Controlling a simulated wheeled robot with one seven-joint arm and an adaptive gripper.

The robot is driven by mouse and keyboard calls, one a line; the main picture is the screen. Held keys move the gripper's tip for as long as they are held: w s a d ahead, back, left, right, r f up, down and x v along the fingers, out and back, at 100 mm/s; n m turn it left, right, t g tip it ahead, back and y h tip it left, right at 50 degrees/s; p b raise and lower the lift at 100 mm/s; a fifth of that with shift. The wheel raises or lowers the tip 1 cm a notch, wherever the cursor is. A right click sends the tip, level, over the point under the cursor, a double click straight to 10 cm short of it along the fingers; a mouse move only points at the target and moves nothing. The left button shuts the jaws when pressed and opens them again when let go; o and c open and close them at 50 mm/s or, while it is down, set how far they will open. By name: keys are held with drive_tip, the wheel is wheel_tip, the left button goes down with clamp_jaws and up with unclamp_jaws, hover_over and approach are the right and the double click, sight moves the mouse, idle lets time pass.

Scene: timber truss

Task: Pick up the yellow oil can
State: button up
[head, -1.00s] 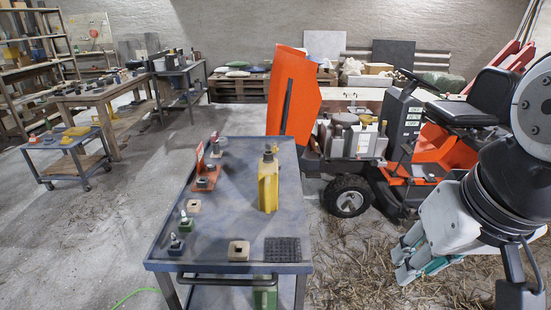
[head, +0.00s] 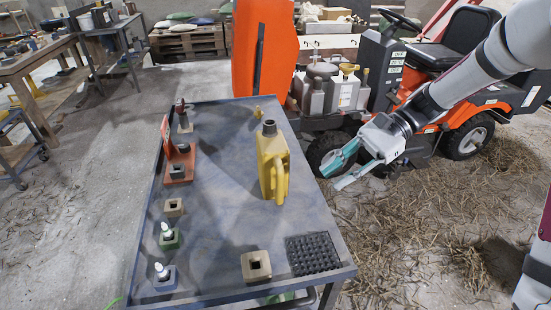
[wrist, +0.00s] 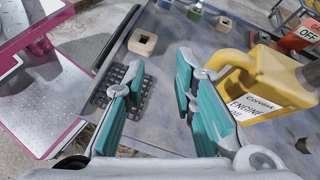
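The yellow oil can (head: 271,168) stands upright on the blue-grey cart top (head: 215,215), near its right edge, with its dark neck up and its handle toward the right front. My gripper (head: 340,178) is to the right of the can, beyond the cart's right edge, with its teal fingers apart and pointing left. In the wrist view the can (wrist: 265,82) lies to the right of my open gripper (wrist: 155,85), with an engine oil label on its side. Nothing is between the fingers, and they do not touch the can.
A black ribbed mat (head: 314,254) and a square wooden block (head: 256,266) lie at the cart's front. Small items and a red bracket (head: 178,160) line its left side. An orange ride-on mower (head: 440,120) stands behind right. Straw covers the floor at right.

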sight(284, 187)
drive_tip(key=w+f+m+y, duration=0.1)
drive_tip(key=w+f+y, duration=0.1)
drive_tip(key=f, duration=0.1)
drive_tip(key=w+f+m+y+b, duration=0.1)
drive_tip(key=w+f+m+y, duration=0.1)
drive_tip(key=w+f, duration=0.1)
drive_tip(key=w+f+m+y+b, duration=0.1)
drive_tip(key=w+f+y, duration=0.1)
drive_tip(key=w+f, duration=0.1)
drive_tip(key=shift+w+d+f+m+y, duration=0.15)
drive_tip(key=shift+w+m+y, duration=0.05)
drive_tip(key=shift+m+y, duration=0.2)
drive_tip(key=x, duration=0.8)
drive_tip(key=shift+f, duration=0.1)
drive_tip(key=shift+f+p+x, duration=0.2)
drive_tip(key=shift+p+x, duration=0.05)
drive_tip(key=shift+x, duration=1.1)
drive_tip(key=shift+f+p+x, duration=0.2)
drive_tip(key=shift+x, duration=1.15)
clamp_jaws()
drive_tip(key=shift+r, duration=0.1)
